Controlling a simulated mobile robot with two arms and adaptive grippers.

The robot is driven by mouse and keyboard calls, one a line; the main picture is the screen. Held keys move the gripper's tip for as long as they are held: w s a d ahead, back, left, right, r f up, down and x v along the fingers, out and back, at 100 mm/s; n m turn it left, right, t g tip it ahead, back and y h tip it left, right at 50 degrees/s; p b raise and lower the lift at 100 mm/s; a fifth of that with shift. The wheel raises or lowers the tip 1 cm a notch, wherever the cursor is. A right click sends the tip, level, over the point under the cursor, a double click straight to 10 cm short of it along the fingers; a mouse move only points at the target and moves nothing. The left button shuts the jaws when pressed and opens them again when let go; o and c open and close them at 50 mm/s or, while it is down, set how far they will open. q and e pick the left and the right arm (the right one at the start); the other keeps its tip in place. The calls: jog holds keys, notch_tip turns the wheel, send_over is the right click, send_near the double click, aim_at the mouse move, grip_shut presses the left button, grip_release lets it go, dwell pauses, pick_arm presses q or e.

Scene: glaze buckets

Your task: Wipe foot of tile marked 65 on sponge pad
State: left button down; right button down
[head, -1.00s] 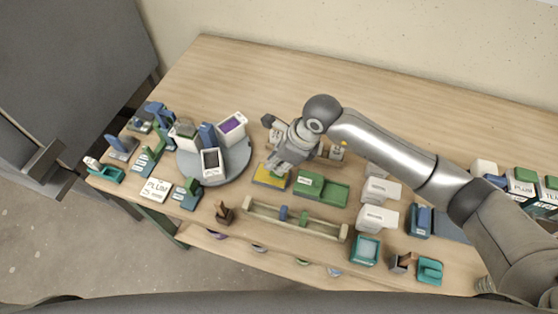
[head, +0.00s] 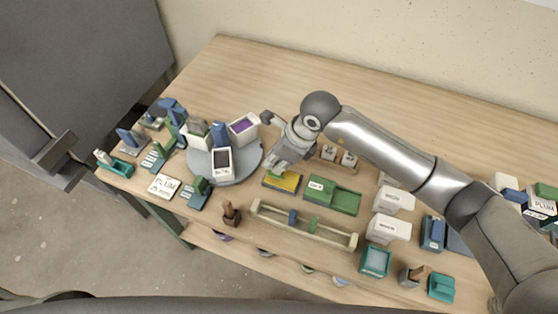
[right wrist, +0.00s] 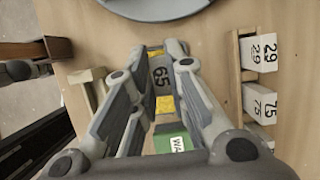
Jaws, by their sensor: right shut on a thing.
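The tile marked 65 (right wrist: 161,75) sits between the fingers of my right gripper (head: 279,168), which is shut on it. Its number faces the wrist camera. The yellow sponge pad (head: 285,182) lies on the table just under the fingertips, and yellow parts of it (right wrist: 165,104) show beside the tile in the right wrist view. The tile's foot is hidden, so I cannot tell whether it touches the pad. My left gripper is in neither view.
A green tray (head: 345,202) stands right of the pad. A rack with tiles marked 29 (right wrist: 264,52) and 75 (right wrist: 262,105) is close to the gripper. A grey turntable (head: 247,166) with boxes stands left. A long wooden holder (head: 325,236) lies in front. The table's back is clear.

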jog(key=shift+s+d, duration=0.3)
jog(key=shift+d, duration=0.6)
jog(key=shift+d, duration=0.1)
jog(key=shift+s+d+f, duration=0.1)
jog(key=shift+s+d, duration=0.2)
jog(key=shift+d, duration=0.45)
jog(key=shift+w+a+b, duration=0.3)
jog(key=shift+a+b, duration=0.25)
jog(key=shift+a, duration=0.35)
jog(key=shift+w+a+b, duration=0.3)
jog(key=shift+a+b, duration=0.25)
jog(key=shift+a, duration=0.35)
jog(key=shift+s+d, duration=0.3)
jog(key=shift+d, duration=0.65)
jog(key=shift+d, duration=0.1)
jog(key=shift+s+d, duration=0.3)
jog(key=shift+d, duration=0.45)
